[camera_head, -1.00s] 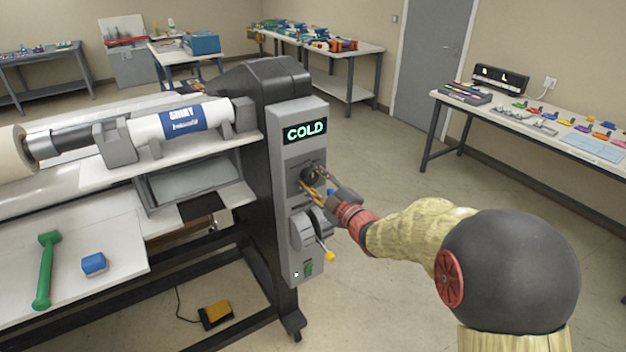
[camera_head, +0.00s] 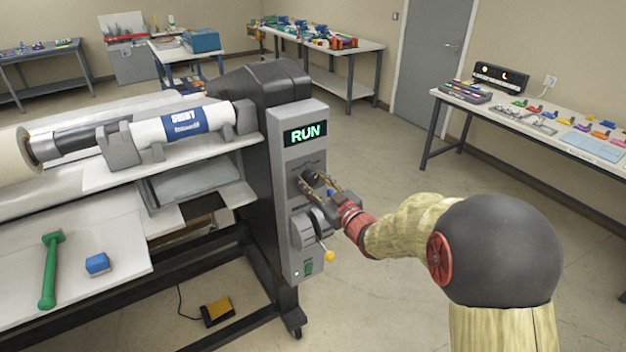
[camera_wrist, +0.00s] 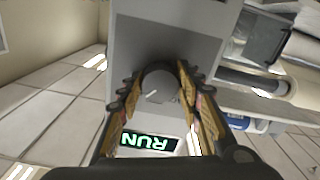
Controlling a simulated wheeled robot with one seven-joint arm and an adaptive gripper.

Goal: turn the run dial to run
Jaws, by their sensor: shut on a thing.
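The run dial (camera_wrist: 157,88) is a dark round knob with a white pointer line on the laminator's grey control panel (camera_head: 290,155). In the head view the dial (camera_head: 309,177) sits below the display and is partly hidden by my fingers. The display (camera_head: 305,134) reads RUN in green, and it shows upside down in the wrist view (camera_wrist: 149,141). My gripper (camera_head: 318,187) is shut on the dial, with one finger on each side of it in the wrist view (camera_wrist: 160,90).
A lever with a yellow knob (camera_head: 329,256) stands below the dial, close under my gripper. A green switch (camera_head: 309,267) is lower on the panel. A green-handled tool (camera_head: 49,270) and a blue block (camera_head: 97,263) lie on the left shelf. Open floor lies right of the laminator.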

